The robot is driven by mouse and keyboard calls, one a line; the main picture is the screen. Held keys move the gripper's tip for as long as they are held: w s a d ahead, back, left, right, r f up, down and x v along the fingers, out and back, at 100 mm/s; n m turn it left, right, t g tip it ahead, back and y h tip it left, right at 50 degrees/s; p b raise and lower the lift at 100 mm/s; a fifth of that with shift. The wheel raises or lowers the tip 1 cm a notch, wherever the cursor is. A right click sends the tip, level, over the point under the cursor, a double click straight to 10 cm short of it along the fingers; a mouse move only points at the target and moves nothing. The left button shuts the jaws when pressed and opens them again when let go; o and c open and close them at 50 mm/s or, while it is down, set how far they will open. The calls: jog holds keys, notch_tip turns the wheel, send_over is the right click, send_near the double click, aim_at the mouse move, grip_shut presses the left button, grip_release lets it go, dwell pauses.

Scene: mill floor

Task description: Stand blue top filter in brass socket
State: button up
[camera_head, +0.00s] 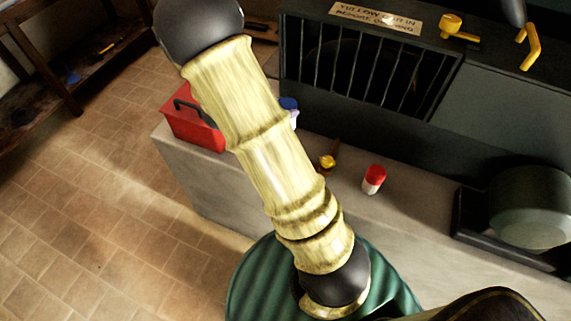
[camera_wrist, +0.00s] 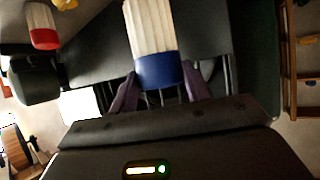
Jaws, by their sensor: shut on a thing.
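The blue top filter, with a blue cap and a ridged white body, fills the upper middle of the wrist view (camera_wrist: 158,70). My gripper (camera_wrist: 160,88) is shut on it at the blue cap, with one purple-grey finger on each side. In the head view the filter (camera_head: 289,106) shows only in part behind my arm, and my gripper is hidden there. A small brass-yellow piece (camera_head: 327,161), which may be the brass socket, sits on the grey counter. It is also cut off at the top edge of the wrist view (camera_wrist: 65,3).
A red-topped white filter (camera_head: 374,179) stands on the counter (camera_head: 225,180). A red box (camera_head: 192,125) with a dark handle is at the counter's left end. A dark barred machine (camera_head: 365,65) stands behind. A round grey-green vessel (camera_head: 530,207) is at right.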

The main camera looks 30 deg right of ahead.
jog(key=shift+s+a+f+m+g+b, duration=0.3)
jog(key=shift+f+m+g, duration=0.1)
jog(key=shift+f, duration=0.15)
jog(key=shift+s+a+f+m+g+b, duration=0.3)
jog(key=shift+f+g, duration=0.1)
jog(key=shift+f, duration=0.1)
notch_tip(320, 180, down, 6)
jog(key=b, duration=0.1)
jog(key=shift+f, duration=0.15)
jog(key=shift+f, duration=0.1)
notch_tip(320, 180, down, 4)
jog(key=shift+r+b, duration=0.2)
jog(key=shift+b, duration=0.1)
jog(key=shift+w, duration=0.1)
